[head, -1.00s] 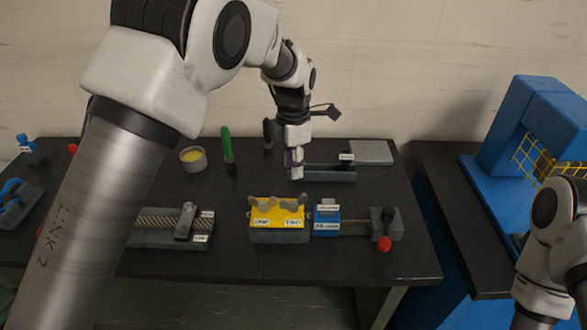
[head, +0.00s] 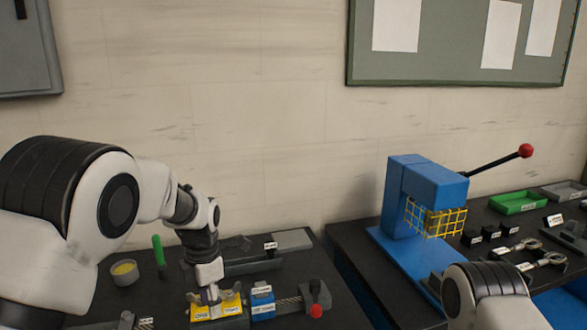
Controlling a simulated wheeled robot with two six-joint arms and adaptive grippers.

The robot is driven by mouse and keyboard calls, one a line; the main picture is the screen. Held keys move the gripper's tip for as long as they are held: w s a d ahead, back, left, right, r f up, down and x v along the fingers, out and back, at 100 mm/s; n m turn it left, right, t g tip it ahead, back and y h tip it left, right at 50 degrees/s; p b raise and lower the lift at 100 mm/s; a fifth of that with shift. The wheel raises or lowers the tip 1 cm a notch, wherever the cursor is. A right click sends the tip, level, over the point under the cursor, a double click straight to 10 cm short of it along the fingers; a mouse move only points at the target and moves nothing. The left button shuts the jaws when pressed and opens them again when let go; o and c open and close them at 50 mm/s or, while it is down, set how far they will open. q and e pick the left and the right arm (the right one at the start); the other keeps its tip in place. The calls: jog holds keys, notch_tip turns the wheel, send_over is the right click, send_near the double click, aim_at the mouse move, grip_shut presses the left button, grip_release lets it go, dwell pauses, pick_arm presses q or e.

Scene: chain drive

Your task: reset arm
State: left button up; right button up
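My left arm comes in from the left. Its gripper (head: 209,294) points down at the yellow block (head: 203,313), close above it or touching it; I cannot tell which. The finger gap is too small to read, and grey parts on the block blend with the fingertips. My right arm's white and dark link (head: 490,283) shows at the bottom right; its gripper is out of the frame.
A blue clamp block (head: 262,297) and a red-knobbed crank (head: 316,310) sit right of the yellow block. A green-handled tool (head: 158,250) and a round tin (head: 124,271) stand left. A blue press (head: 425,190) with a yellow guard stands on the right bench near a green tray (head: 516,203).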

pick_arm(q)
jog(key=s+a+f+g+b, duration=0.1)
jog(key=s+a+f+g, duration=0.1)
jog(key=s+f, duration=0.65)
jog(key=s+a+f+g+b, duration=0.1)
jog(key=s+a+f+g, duration=0.3)
jog(key=f, duration=0.8)
jog(key=s+a+f+m+t+b, duration=0.1)
jog(key=s+f+m, duration=0.35)
jog(key=s, duration=0.45)
jog(key=s+f+m, duration=0.4)
jog(key=s+m, duration=0.2)
jog(key=s, duration=0.3)
jog(key=s+a+f+m+t+b, duration=0.1)
jog(key=s+f+m, duration=0.4)
jog(key=s, duration=0.3)
jog(key=w+m+t, duration=0.1)
jog(key=m, duration=0.2)
jog(key=w+m+t, duration=0.1)
jog(key=m, duration=0.2)
jog(key=w+r+m+t, duration=0.1)
jog(key=w+m+t, duration=0.1)
jog(key=m, duration=0.1)
jog(key=shift+d+m, duration=0.2)
jog(key=shift+m, duration=0.15)
pick_arm(e)
jog(key=f, duration=0.4)
jog(key=shift+w, duration=0.35)
jog(key=shift+s, duration=0.1)
